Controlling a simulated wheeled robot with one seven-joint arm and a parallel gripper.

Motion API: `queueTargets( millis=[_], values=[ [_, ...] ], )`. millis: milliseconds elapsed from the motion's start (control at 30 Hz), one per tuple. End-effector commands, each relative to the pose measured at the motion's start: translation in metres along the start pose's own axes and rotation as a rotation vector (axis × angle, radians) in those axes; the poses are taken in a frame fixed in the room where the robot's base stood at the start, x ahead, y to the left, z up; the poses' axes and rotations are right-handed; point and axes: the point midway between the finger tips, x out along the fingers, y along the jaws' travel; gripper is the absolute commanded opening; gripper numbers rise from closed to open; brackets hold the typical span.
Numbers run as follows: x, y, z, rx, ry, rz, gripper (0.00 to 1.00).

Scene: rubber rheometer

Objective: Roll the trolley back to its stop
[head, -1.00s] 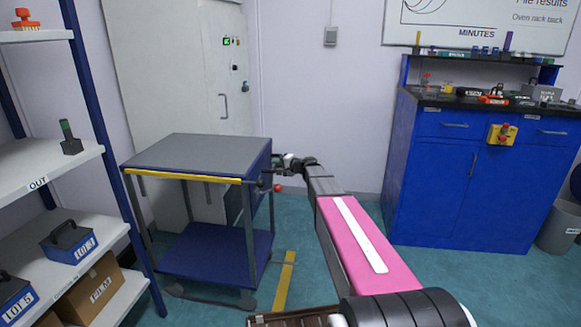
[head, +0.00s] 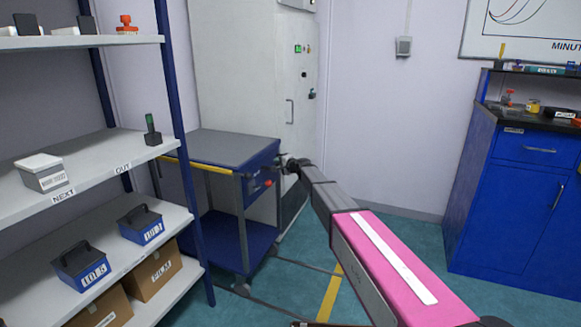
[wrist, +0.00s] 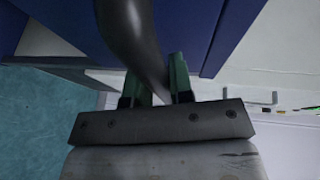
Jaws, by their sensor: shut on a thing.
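The trolley (head: 222,150) has a grey top, a blue lower shelf and a yellow front edge. It stands beside the shelving, in front of the tall pale cabinet. My gripper (head: 284,165) is at the trolley's right side in the head view, partly hidden by my arm. In the wrist view, the green fingers of my gripper (wrist: 160,85) are closed around a dark bar, the trolley handle (wrist: 137,40). The blue side panel of the trolley (wrist: 200,25) fills the top of that view. A red knob (head: 267,183) shows on the trolley's right side.
Shelving (head: 95,190) with blue lot boxes and cartons stands close on the left; its post overlaps the trolley in view. A yellow floor line (head: 329,295) runs right of the trolley. A blue bench cabinet (head: 505,215) stands at the right, with clear floor between.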

Motion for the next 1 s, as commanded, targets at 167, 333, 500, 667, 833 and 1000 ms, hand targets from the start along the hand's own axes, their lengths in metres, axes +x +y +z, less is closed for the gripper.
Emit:
queueTargets(
  millis=[167, 333, 500, 667, 833, 1000],
  values=[
    [0.014, -0.003, 0.006, 0.000, -0.001, 0.001, 0.00],
    [0.018, -0.004, 0.008, 0.000, -0.001, 0.001, 0.00],
    [0.018, -0.004, 0.008, 0.000, -0.002, 0.000, 0.00],
    [0.019, -0.004, 0.008, 0.000, -0.002, 0.000, 0.44],
    [0.018, -0.004, 0.007, 0.000, -0.001, 0.000, 0.46],
    [0.016, -0.004, 0.007, 0.000, 0.000, 0.000, 0.46]
  ],
)
